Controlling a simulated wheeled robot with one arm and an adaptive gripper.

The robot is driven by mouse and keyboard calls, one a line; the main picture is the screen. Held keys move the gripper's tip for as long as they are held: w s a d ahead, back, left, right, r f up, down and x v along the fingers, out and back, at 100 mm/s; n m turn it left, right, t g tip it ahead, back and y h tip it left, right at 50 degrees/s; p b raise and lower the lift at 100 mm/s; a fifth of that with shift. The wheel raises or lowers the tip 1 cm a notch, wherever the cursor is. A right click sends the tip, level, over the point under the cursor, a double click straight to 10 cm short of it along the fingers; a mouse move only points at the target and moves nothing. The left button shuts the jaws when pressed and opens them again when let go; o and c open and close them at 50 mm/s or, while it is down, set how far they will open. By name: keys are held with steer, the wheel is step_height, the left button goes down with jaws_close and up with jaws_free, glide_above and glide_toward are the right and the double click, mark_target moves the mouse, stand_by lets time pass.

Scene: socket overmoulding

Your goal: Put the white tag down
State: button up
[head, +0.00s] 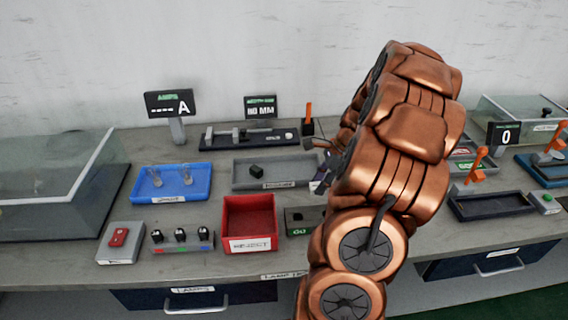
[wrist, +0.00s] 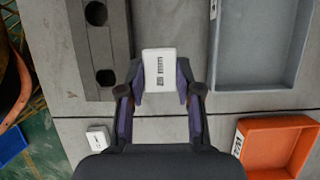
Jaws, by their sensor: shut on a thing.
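The white tag (wrist: 160,62) has dark printed marks on its face. In the wrist view it sits between the two purple-lined fingers of my gripper (wrist: 161,84), which is shut on it. Bare grey worktop (wrist: 185,125) shows around the tag; I cannot tell whether the tag touches it. In the head view my copper arm hides most of the gripper, and the tag cannot be made out there.
In the wrist view, a dark block with two holes (wrist: 103,40) lies left, a grey tray (wrist: 262,90) right, and an orange tray (wrist: 275,130) lower right. A small white piece (wrist: 98,137) lies lower left. The head view shows a red reject bin (head: 249,243) and blue tray (head: 172,199).

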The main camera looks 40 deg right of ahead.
steer(key=p, duration=0.4)
glide_above(294, 172)
steer(key=d, duration=0.1)
steer(key=shift+s+f, duration=0.35)
steer(key=shift+f, duration=0.3)
steer(key=shift+f+p, duration=0.45)
steer(key=shift+f, duration=1.25)
steer(key=shift+f, duration=0.15)
steer(key=o, duration=0.9)
